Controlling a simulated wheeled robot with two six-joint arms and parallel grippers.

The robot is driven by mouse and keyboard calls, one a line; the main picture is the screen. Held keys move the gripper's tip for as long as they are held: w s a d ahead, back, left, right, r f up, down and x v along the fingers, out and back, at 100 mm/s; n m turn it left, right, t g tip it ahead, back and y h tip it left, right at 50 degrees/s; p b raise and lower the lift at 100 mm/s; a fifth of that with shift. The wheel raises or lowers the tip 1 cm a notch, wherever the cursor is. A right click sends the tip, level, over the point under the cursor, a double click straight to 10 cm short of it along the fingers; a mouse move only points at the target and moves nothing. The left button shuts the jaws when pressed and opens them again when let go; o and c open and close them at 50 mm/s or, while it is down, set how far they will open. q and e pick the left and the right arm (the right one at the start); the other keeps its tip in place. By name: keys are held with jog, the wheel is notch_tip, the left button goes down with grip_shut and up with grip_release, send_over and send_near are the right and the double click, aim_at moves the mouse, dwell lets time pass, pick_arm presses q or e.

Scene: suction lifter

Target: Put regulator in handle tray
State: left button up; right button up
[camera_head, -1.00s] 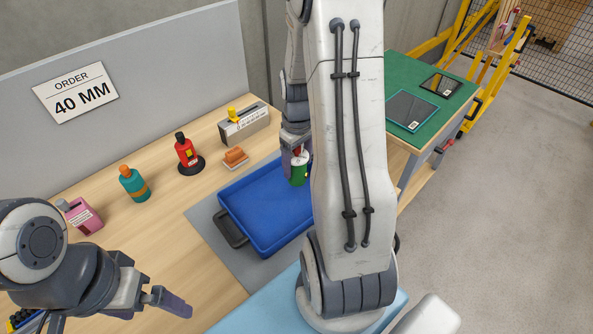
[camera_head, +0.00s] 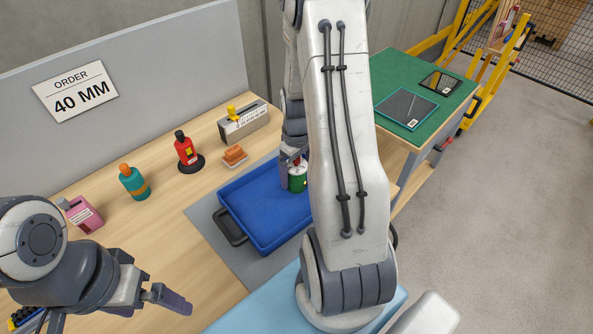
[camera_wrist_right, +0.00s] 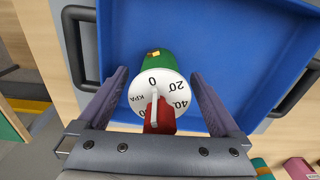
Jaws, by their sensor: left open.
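The regulator (camera_head: 298,179) is a green cylinder with a white dial and a red knob. It is in the far part of the blue tray (camera_head: 246,237), which has dark handles. In the right wrist view, the regulator's dial (camera_wrist_right: 171,92) faces the camera, with blue tray floor behind it. My right gripper (camera_wrist_right: 160,72) has its fingers on both sides of the regulator, with small gaps, and looks open. In the head view, my right arm hides part of the tray. My left gripper (camera_head: 168,298) is open and empty over the table at the lower left.
A box with a yellow top (camera_head: 243,124) is behind. A green-topped bench (camera_head: 393,69) stands right.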

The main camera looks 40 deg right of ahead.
aim_at(297, 162)
jog(key=shift+r, duration=0.4)
notch_tip(297, 162, up, 12)
jog(key=shift+f, duration=0.25)
notch_tip(297, 162, down, 12)
jog(key=shift+f, duration=0.1)
jog(key=shift+w+r, duration=0.1)
jog(key=shift+r, duration=1.7)
jog(key=shift+f, duration=0.1)
